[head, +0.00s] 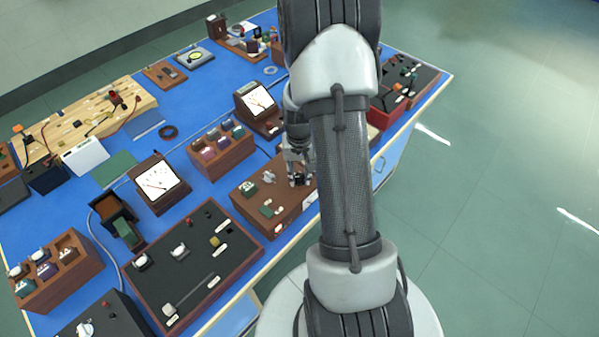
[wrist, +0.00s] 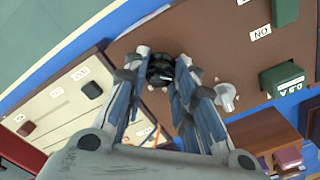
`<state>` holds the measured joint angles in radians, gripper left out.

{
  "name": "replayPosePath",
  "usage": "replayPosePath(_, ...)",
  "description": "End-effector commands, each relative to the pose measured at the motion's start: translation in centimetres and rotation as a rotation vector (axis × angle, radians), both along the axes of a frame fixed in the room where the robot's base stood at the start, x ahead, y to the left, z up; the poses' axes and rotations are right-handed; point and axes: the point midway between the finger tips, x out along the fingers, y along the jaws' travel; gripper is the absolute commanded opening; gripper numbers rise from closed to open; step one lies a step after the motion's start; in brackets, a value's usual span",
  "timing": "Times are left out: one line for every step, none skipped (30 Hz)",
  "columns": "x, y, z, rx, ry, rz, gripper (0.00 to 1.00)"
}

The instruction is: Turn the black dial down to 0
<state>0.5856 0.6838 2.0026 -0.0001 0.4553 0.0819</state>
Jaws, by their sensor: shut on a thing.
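The black dial (wrist: 160,68) is on a brown panel (wrist: 215,30) in the wrist view. My gripper (wrist: 162,76) has its two fingers around the dial, one on each side, and is shut on it. The dial's pointer and scale reading are too small to make out.
Close to the dial are a light grey knob (wrist: 226,97) and a green block (wrist: 282,78). A cream panel (wrist: 62,98) lies on the other side. A meter (head: 257,102) and a dark panel (head: 190,262) stand nearby on the blue bench.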

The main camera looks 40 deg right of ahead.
Motion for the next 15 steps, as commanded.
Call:
replayPosePath(0.01,-0.01,0.04,0.000,0.000,0.043,0.01)
replayPosePath(0.01,-0.01,0.04,0.000,0.000,0.071,0.01)
replayPosePath(0.01,-0.01,0.03,0.000,0.000,0.110,0.01)
replayPosePath(0.01,-0.01,0.03,0.000,0.000,0.138,0.01)
replayPosePath(0.00,0.00,0.03,0.000,0.000,0.166,0.01)
replayPosePath(0.00,0.00,0.03,0.000,0.000,0.205,0.01)
replayPosePath(0.00,0.00,0.03,0.000,0.000,0.233,0.01)
replayPosePath(0.00,0.00,0.03,0.000,0.000,0.261,0.01)
replayPosePath(0.00,0.00,0.03,0.000,0.000,0.299,0.01)
replayPosePath(0.00,0.00,0.03,0.000,0.000,0.326,0.01)
replayPosePath(0.00,0.00,0.03,0.000,0.000,0.353,0.01)
replayPosePath(0.00,0.00,0.03,0.000,0.000,0.389,0.01)
replayPosePath(0.00,0.00,0.02,0.000,0.000,0.415,0.01)
replayPosePath(0.00,0.00,0.02,0.000,0.000,0.440,0.01)
replayPosePath(0.00,0.00,0.02,0.000,0.000,0.473,0.01)
